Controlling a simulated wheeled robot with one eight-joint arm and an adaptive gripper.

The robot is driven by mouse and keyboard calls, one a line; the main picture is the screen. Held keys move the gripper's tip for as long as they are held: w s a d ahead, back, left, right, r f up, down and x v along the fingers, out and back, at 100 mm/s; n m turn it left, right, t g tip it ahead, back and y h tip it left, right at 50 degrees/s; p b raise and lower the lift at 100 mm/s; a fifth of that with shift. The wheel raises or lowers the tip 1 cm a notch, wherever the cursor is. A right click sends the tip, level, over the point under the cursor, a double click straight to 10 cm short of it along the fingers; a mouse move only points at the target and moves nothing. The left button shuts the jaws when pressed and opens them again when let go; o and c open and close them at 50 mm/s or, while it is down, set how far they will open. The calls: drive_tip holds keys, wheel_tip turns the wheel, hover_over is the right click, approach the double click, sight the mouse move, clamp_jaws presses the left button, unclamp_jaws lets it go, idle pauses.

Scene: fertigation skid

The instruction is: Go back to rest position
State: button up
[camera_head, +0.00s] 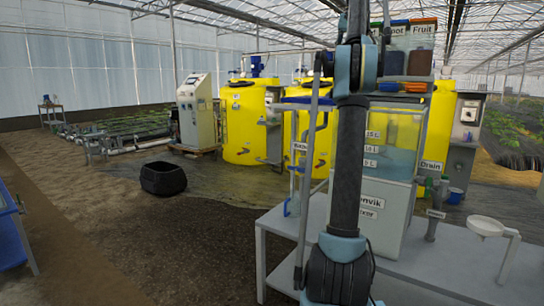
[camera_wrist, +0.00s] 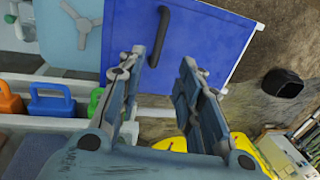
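My gripper (camera_wrist: 161,62) shows in the wrist view with its two fingers spread apart and nothing visible between them. Beyond the fingertips is a blue panel (camera_wrist: 222,42) with a dark bar handle (camera_wrist: 163,36). The handle appears apart from the fingers, though the exact distance cannot be told. In the head view my arm rises through the middle of the picture, and my gripper is out of the frame at the top.
A bench (camera_head: 440,265) carries a clear-fronted tank (camera_head: 395,140) close behind my arm, and a white dish (camera_head: 486,226). Yellow tanks (camera_head: 243,125) and a grey cabinet (camera_head: 196,112) stand behind. A black tub (camera_head: 163,178) sits on open floor at left. A blue-topped table (camera_head: 10,235) edges in at far left.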

drive_tip(key=s+a+f+n, duration=0.1)
drive_tip(key=s+a+f, duration=0.3)
drive_tip(key=s+f, duration=0.25)
drive_tip(key=s+a+f+n+h, duration=0.1)
drive_tip(key=s+a+f+n, duration=0.1)
drive_tip(key=s+a+f, duration=0.45)
drive_tip(key=s+a+f+n, duration=0.15)
drive_tip(key=s+f, duration=0.25)
drive_tip(key=f, duration=0.5)
drive_tip(key=s+a+f+n, duration=0.1)
drive_tip(key=s+f, duration=0.6)
drive_tip(key=f, duration=0.5)
drive_tip(key=s+a+f+n, duration=0.1)
drive_tip(key=s+a+f, duration=0.1)
drive_tip(key=s+f, duration=0.6)
drive_tip(key=s+a+f+n, duration=0.1)
drive_tip(key=s+f, duration=0.6)
drive_tip(key=f, duration=1.1)
drive_tip(key=shift+s+a+t+h, duration=0.4)
drive_tip(key=shift+a, duration=0.1)
drive_tip(key=shift+w+f, duration=0.15)
drive_tip(key=shift+w, duration=0.3)
